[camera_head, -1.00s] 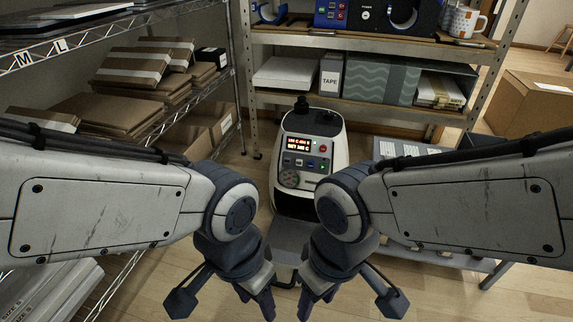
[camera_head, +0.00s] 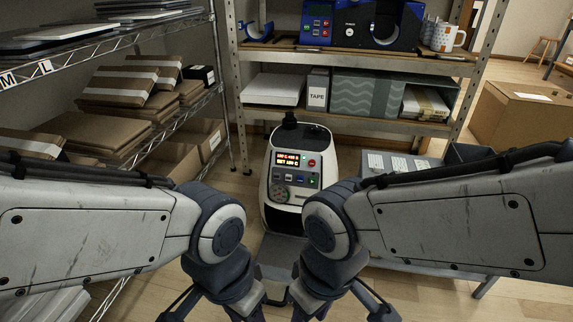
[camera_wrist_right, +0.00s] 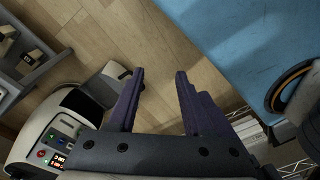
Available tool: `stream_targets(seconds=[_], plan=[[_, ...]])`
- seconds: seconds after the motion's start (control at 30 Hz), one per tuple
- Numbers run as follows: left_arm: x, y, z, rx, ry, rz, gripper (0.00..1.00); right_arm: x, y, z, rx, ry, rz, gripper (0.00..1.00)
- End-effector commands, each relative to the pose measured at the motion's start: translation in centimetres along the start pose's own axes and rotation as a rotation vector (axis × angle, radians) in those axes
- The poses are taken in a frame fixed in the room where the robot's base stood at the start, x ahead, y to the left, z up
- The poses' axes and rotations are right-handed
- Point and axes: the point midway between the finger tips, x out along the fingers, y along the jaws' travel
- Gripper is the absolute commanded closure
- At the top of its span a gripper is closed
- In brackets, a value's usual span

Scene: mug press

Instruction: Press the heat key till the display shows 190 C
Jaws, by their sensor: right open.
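A blue press (camera_head: 372,28) stands on the shelf at the back, with a rounded opening at its right. Its key panel (camera_head: 318,20) has blue and red squares; the top is cut off, and no number reads clearly. A white floor unit (camera_head: 324,160) faces me in the middle. It has a lit two-line red and orange display (camera_head: 288,158), too small to read surely, and several coloured keys. My left gripper (camera_head: 246,312) is at the bottom edge, fingertips cut off. My right gripper (camera_head: 308,311) is beside it; the right wrist view shows it open and empty (camera_wrist_right: 160,73). Both are away from the press.
Two mugs (camera_head: 443,37) stand right of the press. Metal shelving with cardboard packages (camera_head: 122,90) is at the left. A cardboard box (camera_head: 522,120) is at the right. Some wooden floor is clear.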

Motion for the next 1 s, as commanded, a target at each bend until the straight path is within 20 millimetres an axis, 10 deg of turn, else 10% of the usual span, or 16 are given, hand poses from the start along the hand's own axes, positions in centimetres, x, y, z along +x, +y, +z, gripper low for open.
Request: stream_targets(seconds=[0.4,0.57,1.0], plan=[[0.0,0.0,0.0,0.0,0.0,0.0,0.5,0.0,0.0,0.0,0.0,0.0,0.0,0.5],[0.0,0.0,0.0,0.0,0.0,0.0,0.5,0.0,0.0,0.0,0.0,0.0,0.0,1.0],[0.0,0.0,0.0,0.0,0.0,0.0,0.5,0.0,0.0,0.0,0.0,0.0,0.0,1.0]])
